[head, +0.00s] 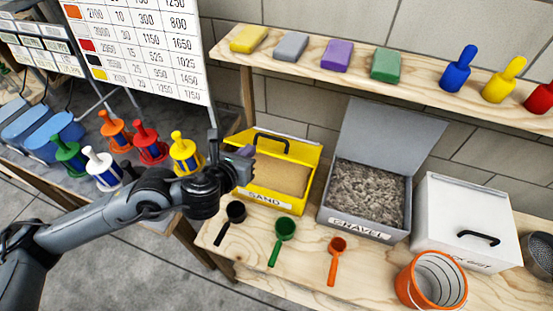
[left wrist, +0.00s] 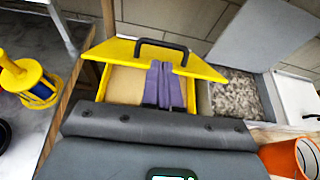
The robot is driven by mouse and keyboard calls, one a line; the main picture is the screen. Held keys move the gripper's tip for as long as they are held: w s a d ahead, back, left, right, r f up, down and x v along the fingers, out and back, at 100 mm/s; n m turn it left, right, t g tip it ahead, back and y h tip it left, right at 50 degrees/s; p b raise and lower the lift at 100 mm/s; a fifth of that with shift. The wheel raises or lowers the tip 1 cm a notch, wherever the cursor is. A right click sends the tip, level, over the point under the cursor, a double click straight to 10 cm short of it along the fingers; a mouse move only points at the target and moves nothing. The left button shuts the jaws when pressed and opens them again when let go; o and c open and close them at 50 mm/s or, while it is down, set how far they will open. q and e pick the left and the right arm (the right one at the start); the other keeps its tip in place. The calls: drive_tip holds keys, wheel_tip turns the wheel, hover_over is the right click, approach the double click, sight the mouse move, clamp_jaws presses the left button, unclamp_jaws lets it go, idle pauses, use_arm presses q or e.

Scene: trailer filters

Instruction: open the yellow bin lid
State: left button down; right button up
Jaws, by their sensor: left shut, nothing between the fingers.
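The yellow bin (head: 284,204), labelled SAND, stands on the wooden bench and holds tan sand. Its yellow lid (head: 305,153) is tilted up at the back, with sand showing below it and a black handle (head: 270,140) on its face. The lid (left wrist: 123,52) also shows in the left wrist view, above the sand. My left gripper (head: 242,154) is at the lid's left side in the head view. Its purple fingers (left wrist: 165,75) are shut and empty, overlapping the lid's lower edge; I cannot tell whether they touch it. My right gripper is not in view.
Right of the yellow bin are an open grey gravel bin (head: 327,212) and a closed white bin (head: 458,205). Black (head: 236,211), green (head: 285,228) and orange (head: 338,244) scoops lie in front. An orange bucket (head: 405,285) stands front right. A shelf (head: 420,88) runs above.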

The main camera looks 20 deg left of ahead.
use_arm(q)
wheel_tip(320, 180, down, 3)
drive_tip(key=a+b, duration=0.2)
drive_tip(key=a, duration=0.1)
drive_tip(key=b, duration=0.2)
approach(253, 142)
drive_tip(key=w, duration=0.1)
drive_tip(key=w+d, duration=0.1)
drive_tip(key=w, duration=0.1)
drive_tip(key=w+d, duration=0.1)
drive_tip(key=w, duration=0.1)
drive_tip(key=shift+w+d+r, duration=0.1)
drive_tip(key=shift+d+r, duration=0.1)
drive_tip(key=shift+r, duration=0.15)
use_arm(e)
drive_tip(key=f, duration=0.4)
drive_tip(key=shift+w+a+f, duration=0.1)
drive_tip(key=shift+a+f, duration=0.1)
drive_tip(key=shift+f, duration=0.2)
